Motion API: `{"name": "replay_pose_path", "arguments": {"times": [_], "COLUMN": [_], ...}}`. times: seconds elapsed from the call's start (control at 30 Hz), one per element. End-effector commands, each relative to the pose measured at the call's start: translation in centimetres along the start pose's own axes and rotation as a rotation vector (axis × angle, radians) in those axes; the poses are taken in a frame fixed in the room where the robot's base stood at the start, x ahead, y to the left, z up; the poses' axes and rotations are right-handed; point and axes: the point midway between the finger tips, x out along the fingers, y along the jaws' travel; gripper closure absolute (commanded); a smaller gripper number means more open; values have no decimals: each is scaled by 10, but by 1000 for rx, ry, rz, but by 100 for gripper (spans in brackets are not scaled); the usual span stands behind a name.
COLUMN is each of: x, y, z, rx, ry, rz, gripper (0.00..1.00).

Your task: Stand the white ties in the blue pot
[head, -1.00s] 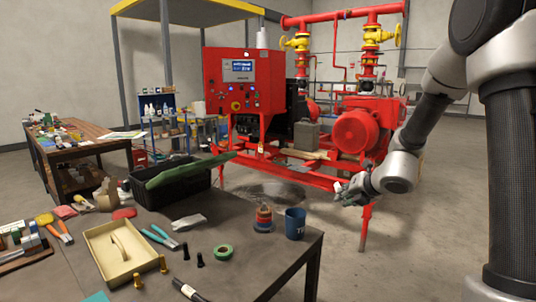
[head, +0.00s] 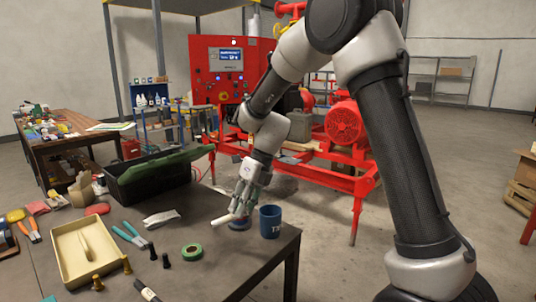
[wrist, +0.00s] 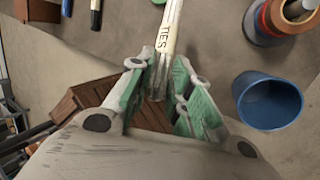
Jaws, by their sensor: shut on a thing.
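The white ties (head: 226,220) are a slim pale bundle with a band lettered TIES, seen close in the wrist view (wrist: 168,38). My gripper (head: 247,192) is shut on them, with its green-padded fingers on both sides of the bundle in the wrist view (wrist: 157,80). It holds them tilted above the table, left of the blue pot. The blue pot (head: 270,226) stands upright near the table's right corner. Its round open mouth shows to the right of my fingers in the wrist view (wrist: 270,98), apart from the ties.
A stack of coloured rings (wrist: 280,22) stands near the pot, mostly hidden by my gripper in the head view. A green tape roll (head: 192,252), pliers (head: 130,235), a cream tray (head: 62,282) and a black toolbox (head: 125,187) lie further left. The table edge is close to the pot.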

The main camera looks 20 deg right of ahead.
Motion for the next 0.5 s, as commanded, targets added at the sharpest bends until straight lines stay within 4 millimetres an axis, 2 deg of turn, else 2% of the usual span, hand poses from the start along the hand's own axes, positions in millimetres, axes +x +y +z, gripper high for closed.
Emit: {"name": "replay_pose_path", "arguments": {"times": [0.1, 0.27, 0.4, 0.5], "x": [9, 0, -22, -45], "y": [13, 8, -6, -20], "z": [-21, -42, -46, -41], "rx": [-291, -650, -952, -1171], "ry": [242, 506, 695, 812], "rz": [-8, -65, -153, -243], "gripper": [100, 100, 100, 100]}}
